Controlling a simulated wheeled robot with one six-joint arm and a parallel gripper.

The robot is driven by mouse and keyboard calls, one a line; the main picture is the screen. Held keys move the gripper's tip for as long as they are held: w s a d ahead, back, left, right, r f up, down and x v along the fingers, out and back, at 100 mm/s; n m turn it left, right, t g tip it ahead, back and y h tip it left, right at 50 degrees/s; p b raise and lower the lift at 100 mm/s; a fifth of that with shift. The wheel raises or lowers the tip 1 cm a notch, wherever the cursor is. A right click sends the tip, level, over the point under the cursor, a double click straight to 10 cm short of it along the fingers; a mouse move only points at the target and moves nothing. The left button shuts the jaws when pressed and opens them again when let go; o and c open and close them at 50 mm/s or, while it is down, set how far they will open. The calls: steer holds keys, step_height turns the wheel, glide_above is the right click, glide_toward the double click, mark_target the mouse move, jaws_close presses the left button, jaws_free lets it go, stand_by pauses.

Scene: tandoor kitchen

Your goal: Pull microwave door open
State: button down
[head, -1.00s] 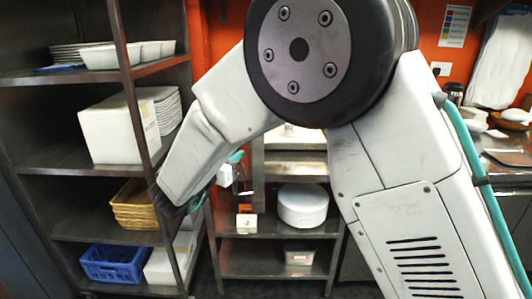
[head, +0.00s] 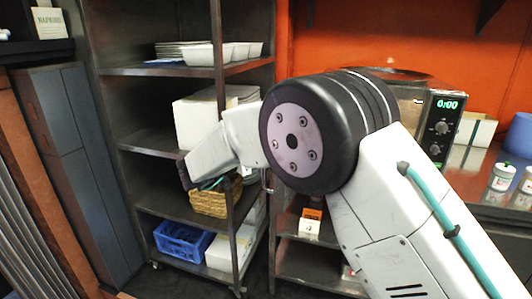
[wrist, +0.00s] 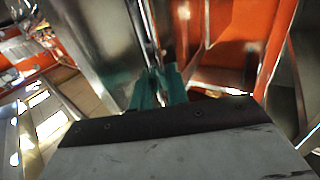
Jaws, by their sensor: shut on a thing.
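The microwave (head: 440,125) stands on the counter at the right in the head view, its control panel reading 0:00. My arm hides most of its front, so I cannot tell there how far its door stands open. In the wrist view, the teal fingers of my gripper (wrist: 158,88) are shut on a thin upright metal bar (wrist: 150,40), which looks like the door handle. A dark shiny panel (wrist: 100,50) rises beside it on the left.
A metal shelf rack (head: 165,205) with bowls, a white box, a wicker basket (head: 212,199) and a blue crate (head: 182,240) stands close behind my forearm. White jars (head: 502,178) stand on the counter at the right. Grey lockers (head: 75,150) stand at the left.

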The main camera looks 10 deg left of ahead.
steer(key=c, duration=1.4)
jaws_free()
steer(key=shift+d, duration=0.1)
steer(key=shift+c, duration=0.2)
steer(key=v, duration=0.7)
steer(key=shift+s+a, duration=0.2)
steer(key=shift+a, duration=0.1)
